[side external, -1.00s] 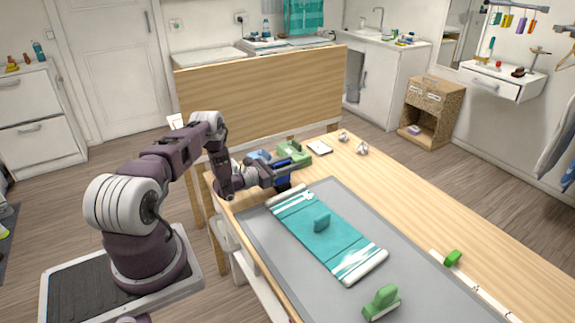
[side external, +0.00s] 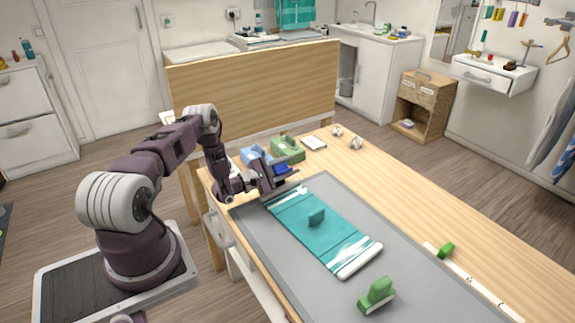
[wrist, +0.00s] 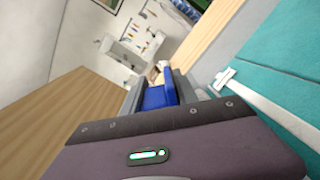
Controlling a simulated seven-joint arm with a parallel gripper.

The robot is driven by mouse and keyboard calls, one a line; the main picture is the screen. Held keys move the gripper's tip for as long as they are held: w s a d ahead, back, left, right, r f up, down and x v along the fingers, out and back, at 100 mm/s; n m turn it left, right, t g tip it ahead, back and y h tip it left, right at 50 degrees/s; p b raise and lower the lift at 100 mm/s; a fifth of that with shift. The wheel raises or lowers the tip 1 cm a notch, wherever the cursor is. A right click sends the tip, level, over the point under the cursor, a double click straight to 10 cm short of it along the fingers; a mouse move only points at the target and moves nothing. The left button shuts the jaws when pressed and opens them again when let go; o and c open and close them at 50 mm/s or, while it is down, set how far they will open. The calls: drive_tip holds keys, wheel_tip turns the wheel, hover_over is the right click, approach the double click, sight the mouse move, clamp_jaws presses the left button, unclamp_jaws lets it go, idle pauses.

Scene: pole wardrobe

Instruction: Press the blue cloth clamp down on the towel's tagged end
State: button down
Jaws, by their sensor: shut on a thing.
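The towel is a teal strip (side external: 325,235) with white bands, lying flat on the grey mat (side external: 415,270). A small white tag (side external: 302,190) is at its far-left end and also shows in the wrist view (wrist: 224,78). My gripper (side external: 284,177) is just above and beside that end, tilted. It is shut on the blue clamp (side external: 281,168), which also shows between the fingers in the wrist view (wrist: 158,97). The clamp's lower edge is hidden, and I cannot tell whether it touches the towel.
A green clamp (side external: 377,296) stands on the near mat, and a smaller green piece (side external: 445,251) sits by a white strip at right. A blue holder (side external: 255,155) and a green holder (side external: 288,149) stand behind my gripper. The right tabletop is mostly clear.

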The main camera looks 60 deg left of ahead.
drive_tip(key=shift+s+a+r, duration=0.1)
drive_tip(key=shift+a, duration=0.1)
idle(0.4)
drive_tip(key=c, duration=1.3)
unclamp_jaws()
drive_tip(key=shift+c, duration=0.2)
drive_tip(key=shift+o, duration=1.1)
drive_tip(key=shift+d, duration=0.15)
